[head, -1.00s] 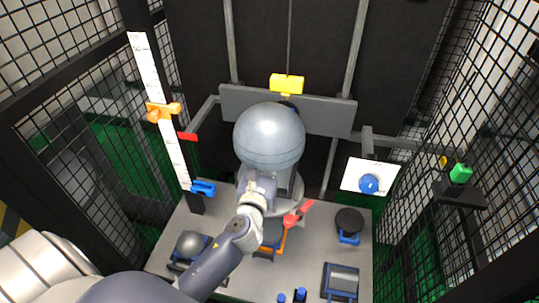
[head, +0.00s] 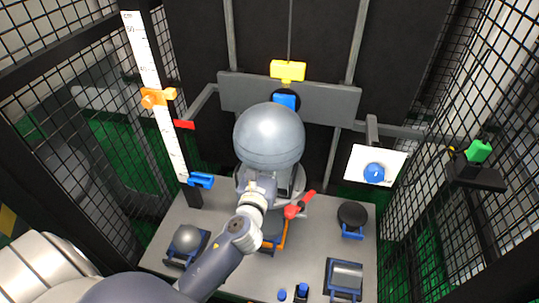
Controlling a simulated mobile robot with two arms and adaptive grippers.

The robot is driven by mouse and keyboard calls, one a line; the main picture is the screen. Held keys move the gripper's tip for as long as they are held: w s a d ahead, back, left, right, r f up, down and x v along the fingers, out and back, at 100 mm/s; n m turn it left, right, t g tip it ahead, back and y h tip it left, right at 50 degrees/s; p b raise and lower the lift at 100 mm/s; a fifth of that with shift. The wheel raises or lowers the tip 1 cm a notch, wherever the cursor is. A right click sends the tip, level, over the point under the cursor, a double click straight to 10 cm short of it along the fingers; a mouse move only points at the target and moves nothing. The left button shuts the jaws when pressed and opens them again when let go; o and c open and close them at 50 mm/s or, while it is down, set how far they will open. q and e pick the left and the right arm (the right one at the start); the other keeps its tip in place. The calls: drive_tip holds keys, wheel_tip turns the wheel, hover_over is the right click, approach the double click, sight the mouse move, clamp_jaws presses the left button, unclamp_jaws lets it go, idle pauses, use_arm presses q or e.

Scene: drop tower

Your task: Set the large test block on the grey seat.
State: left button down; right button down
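The large test block (head: 269,135) is a big glossy grey rounded body near the middle of the head view. My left arm reaches in from the lower left, and my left gripper (head: 257,187) is at the block's underside, appearing shut on it; the fingers are mostly hidden. The grey seat (head: 298,203) appears as a round grey base below and behind the block, largely covered by the block and my wrist. I cannot tell whether block and seat touch. My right gripper is not in view.
A red handle (head: 300,205) lies beside the seat. A yellow block (head: 288,70) hangs above. Mesh walls and a ruler (head: 155,95) flank the space.

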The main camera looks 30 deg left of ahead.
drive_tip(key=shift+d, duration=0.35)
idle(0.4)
use_arm(q)
drive_tip(key=c, duration=1.6)
unclamp_jaws()
drive_tip(key=shift+s, duration=0.1)
drive_tip(key=shift+o, duration=0.2)
drive_tip(key=shift+f, duration=0.3)
drive_tip(key=v, duration=1.2)
drive_tip(key=shift+d+r, duration=0.15)
drive_tip(key=shift+r, duration=0.05)
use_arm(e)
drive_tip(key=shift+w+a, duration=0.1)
use_arm(q)
drive_tip(key=shift+s, duration=0.1)
